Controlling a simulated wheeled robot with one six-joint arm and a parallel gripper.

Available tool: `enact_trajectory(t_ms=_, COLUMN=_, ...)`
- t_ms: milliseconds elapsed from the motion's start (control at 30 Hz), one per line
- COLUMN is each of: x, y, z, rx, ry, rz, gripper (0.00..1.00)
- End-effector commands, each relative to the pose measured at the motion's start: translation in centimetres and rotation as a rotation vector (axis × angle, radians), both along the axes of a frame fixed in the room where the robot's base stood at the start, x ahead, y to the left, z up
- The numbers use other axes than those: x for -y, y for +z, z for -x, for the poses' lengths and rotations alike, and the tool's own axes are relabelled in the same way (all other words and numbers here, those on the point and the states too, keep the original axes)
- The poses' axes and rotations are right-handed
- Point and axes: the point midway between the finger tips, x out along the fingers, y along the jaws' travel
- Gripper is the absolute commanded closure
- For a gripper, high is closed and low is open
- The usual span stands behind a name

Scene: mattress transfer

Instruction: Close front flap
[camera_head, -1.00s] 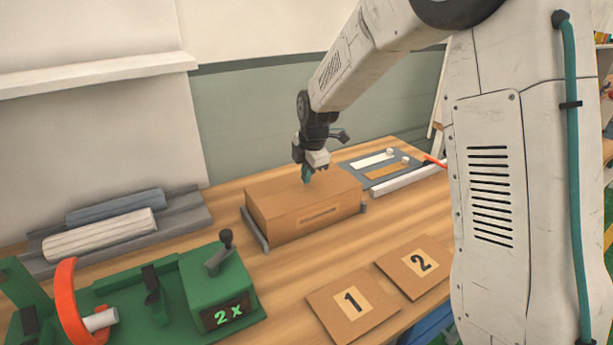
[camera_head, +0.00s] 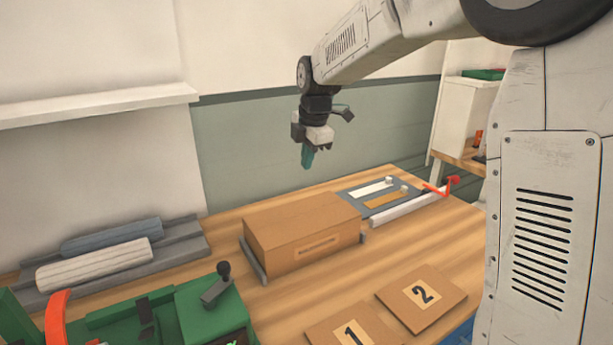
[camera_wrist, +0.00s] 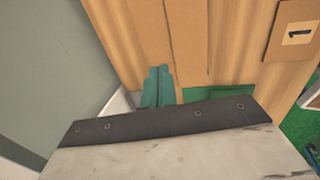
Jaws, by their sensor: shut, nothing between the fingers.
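The brown cardboard box (camera_head: 290,232) stands on the wooden table between two grey rails. Its top looks flat and covered in the head view, with no flap standing up. My gripper (camera_head: 308,158) hangs in the air above the box, its teal fingers pointing down and clear of the top. In the wrist view the teal fingers (camera_wrist: 158,86) lie together and hold nothing. The box (camera_wrist: 190,40) shows beyond them, with a straight seam running along its top. The gripper's underside hides part of the box there.
Panels marked 1 (camera_head: 352,335) and 2 (camera_head: 422,296) lie at the table's front. A green machine (camera_head: 180,318) is at the lower left. Two rolls (camera_head: 95,264) lie in a grey tray at the left. A grey board with strips (camera_head: 378,192) lies behind the box at right.

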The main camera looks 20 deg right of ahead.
Motion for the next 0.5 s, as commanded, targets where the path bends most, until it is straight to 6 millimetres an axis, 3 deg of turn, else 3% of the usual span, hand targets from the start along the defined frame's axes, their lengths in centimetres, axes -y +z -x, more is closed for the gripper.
enact_trajectory(t_ms=100, x=0.0, y=0.6, z=0.0, rx=-0.017, ry=0.000, rz=0.003, gripper=1.00)
enact_trajectory(t_ms=300, x=0.0, y=-0.7, z=-0.4, rx=-0.162, ry=-0.003, rz=0.032, gripper=1.00)
enact_trajectory(t_ms=500, x=0.1, y=-2.3, z=-0.4, rx=-0.175, ry=-0.006, rz=0.035, gripper=1.00)
